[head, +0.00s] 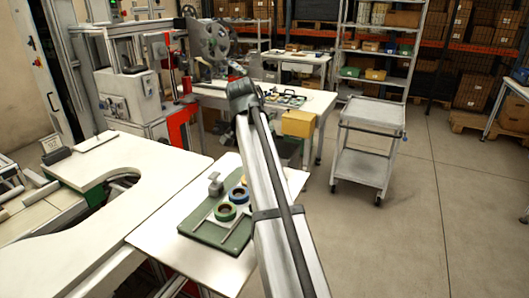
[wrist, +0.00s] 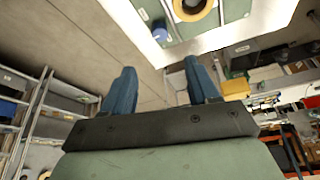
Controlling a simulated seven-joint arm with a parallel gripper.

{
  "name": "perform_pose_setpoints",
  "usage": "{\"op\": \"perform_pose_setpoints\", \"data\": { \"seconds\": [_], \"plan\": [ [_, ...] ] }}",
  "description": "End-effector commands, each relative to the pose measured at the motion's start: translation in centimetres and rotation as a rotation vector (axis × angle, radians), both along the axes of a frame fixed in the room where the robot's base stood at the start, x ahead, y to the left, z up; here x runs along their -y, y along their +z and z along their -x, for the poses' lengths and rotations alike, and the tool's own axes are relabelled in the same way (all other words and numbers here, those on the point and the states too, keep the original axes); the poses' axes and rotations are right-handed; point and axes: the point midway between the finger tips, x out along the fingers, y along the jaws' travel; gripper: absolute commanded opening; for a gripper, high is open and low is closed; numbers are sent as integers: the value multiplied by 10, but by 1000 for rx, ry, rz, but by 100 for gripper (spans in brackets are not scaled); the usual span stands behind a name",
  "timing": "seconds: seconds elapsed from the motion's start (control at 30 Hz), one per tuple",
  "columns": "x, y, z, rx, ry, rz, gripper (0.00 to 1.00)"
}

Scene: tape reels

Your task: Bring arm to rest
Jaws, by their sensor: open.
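My gripper (wrist: 160,66) shows in the wrist view with two blue fingers spread apart and nothing between them. In the head view my arm rises from the bottom edge, and I cannot make out the gripper there. A green tray (head: 200,232) lies on the white table, partly behind my arm. On it are a green-rimmed tape reel (head: 225,212), a blue-rimmed reel (head: 239,196) and a grey holder (head: 215,184). In the wrist view a tan reel (wrist: 193,8) and a small blue item (wrist: 160,33) show beyond the fingertips, apart from them.
A white workbench (head: 135,150) and a machine (head: 135,90) stand at the left. Behind are another table with a yellow bin (head: 299,123), and a shelf rack. A grey trolley (head: 368,145) stands to the right. The floor at the lower right is clear.

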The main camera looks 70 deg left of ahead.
Motion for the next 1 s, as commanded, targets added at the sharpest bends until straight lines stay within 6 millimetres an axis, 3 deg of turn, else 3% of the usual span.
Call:
{"op": "perform_pose_setpoints", "data": {
  "seconds": [0.43, 0.57, 0.77, 1.0],
  "plan": [
    [0, -1, -1, 0, 0, 1, 59],
    [5, -15, -15, -2, -6, 13, 59],
    [32, -84, -80, -17, -34, 73, 59],
    [91, -185, -173, -54, -73, 161, 59]
  ]
}}
